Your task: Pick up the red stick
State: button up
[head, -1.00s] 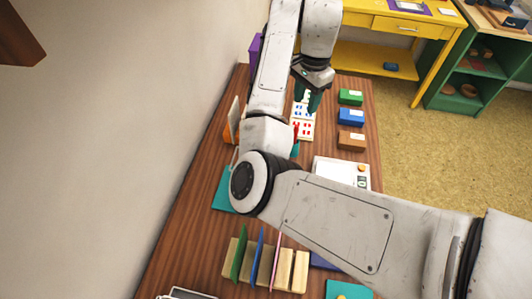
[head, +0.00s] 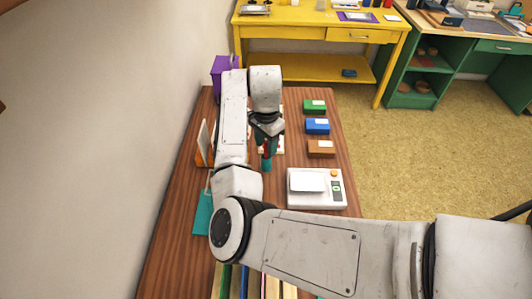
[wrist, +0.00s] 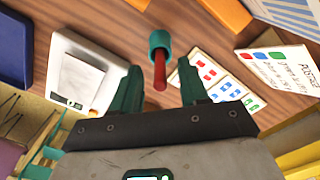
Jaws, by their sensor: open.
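The red stick (wrist: 160,72) stands in a small teal round holder (wrist: 160,42) on the wooden table; its free end points toward my gripper. In the head view the red stick (head: 268,147) shows just below my gripper (head: 267,136), with the teal holder (head: 266,165) under it. In the wrist view my gripper (wrist: 159,72) is open, with one teal finger on each side of the stick. The stick lies in line with the gap, and nothing is gripped. How far down the fingers reach along the stick is hard to tell.
A white scale (head: 316,187) stands close to the right of the holder. A stamped card (wrist: 218,80) and a postage card (wrist: 278,70) lie nearby. An orange rack (head: 203,145) stands at left.

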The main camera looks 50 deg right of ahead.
jog(key=shift+f, duration=0.25)
jog(key=shift+c, duration=0.4)
grip_shut()
